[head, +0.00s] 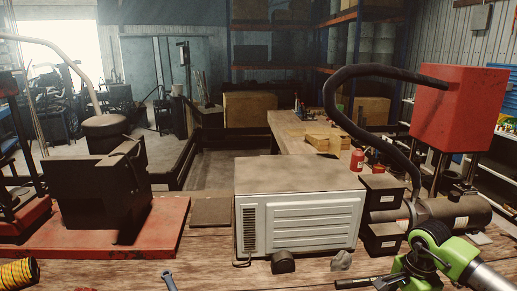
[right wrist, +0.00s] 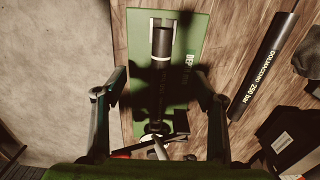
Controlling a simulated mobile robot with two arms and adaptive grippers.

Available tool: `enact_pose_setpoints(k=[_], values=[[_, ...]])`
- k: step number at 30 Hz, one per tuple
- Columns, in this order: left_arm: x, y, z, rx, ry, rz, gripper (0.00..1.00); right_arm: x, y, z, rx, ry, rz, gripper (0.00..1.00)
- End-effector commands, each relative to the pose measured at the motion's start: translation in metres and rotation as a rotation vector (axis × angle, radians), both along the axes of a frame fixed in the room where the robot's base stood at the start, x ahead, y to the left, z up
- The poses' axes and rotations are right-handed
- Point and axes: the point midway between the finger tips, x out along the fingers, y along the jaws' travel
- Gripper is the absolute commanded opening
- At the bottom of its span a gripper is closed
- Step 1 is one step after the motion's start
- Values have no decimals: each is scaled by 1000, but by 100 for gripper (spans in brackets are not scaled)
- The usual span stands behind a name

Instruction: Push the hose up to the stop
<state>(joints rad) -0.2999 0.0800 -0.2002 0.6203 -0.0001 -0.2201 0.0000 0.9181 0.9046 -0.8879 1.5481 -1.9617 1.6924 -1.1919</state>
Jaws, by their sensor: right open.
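In the right wrist view, a black hose (right wrist: 265,65) with white print ending in "250 bar" lies on the wooden bench, to the right of my right gripper. A green plate (right wrist: 188,90) with lettering lies between and beyond the fingers. My right gripper (right wrist: 160,76) is open, fingers wide apart, with nothing visibly clamped. In the head view, a short black printed rod (head: 362,282) lies at the bench's front edge. I cannot identify the stop. My left gripper is out of view.
A white ribbed metal box (head: 300,215) stands mid-bench, with black drawer boxes (head: 383,192) beside it. A red-topped machine (head: 460,108) and a thick curved black hose (head: 372,72) rise at right. A red base (head: 160,225) with a black machine stands at left.

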Motion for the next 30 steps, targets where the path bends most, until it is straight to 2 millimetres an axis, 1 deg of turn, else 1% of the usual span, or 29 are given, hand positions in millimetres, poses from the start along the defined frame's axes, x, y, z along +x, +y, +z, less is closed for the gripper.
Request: enact_pose_setpoints(k=[1,27,30], values=[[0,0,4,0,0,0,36,0,0,6,-1,0,0,64],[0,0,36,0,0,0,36,0,0,67,-1,1,1,64],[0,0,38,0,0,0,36,0,0,71,-1,1,1,64]])
